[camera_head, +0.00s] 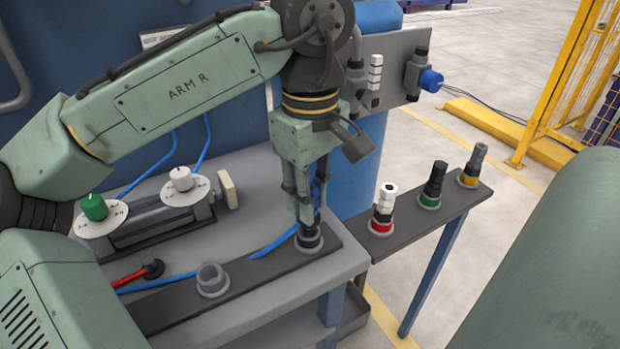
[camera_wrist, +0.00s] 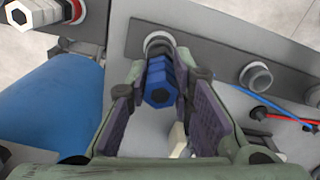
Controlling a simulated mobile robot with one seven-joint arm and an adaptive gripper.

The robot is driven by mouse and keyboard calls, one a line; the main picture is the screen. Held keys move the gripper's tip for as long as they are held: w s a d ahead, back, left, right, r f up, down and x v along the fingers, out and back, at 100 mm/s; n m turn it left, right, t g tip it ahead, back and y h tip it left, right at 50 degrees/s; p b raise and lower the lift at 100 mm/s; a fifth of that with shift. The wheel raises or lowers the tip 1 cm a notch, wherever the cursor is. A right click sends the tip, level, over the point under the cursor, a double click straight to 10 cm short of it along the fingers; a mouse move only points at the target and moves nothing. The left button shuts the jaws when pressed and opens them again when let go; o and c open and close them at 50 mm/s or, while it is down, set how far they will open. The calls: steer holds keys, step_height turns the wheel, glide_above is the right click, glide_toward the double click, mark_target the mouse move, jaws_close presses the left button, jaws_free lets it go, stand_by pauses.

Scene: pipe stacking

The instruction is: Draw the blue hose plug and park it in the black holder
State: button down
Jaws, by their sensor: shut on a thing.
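The blue hose plug (camera_wrist: 158,88) is between the fingers of my gripper (camera_wrist: 170,95) in the wrist view, its hexagonal blue end toward the camera. A little of its blue also shows beside the fingers in the head view (camera_head: 317,190). My gripper (camera_head: 306,215) points straight down and is shut on the plug. The plug's dark lower part is at a grey-rimmed socket with a black ring (camera_head: 308,243) at the strip's right end. This looks like the black holder; the fingers partly hide it, and I cannot tell how deep the plug sits.
An empty grey socket (camera_head: 212,280) is on the same dark strip (camera_head: 180,305). The right-hand shelf (camera_head: 400,235) carries a white plug (camera_head: 385,200) at a red ring, a black one (camera_head: 434,180) at green and a grey one (camera_head: 473,160) at yellow. Blue hoses lie behind the strip.

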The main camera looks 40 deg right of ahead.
steer(key=shift+f+b, duration=0.35)
steer(key=shift+f, duration=0.7)
steer(key=c, duration=1.3)
jaws_free()
steer(key=shift+c, duration=0.2)
step_height(320, 180, up, 12)
steer(key=shift+r, duration=0.1)
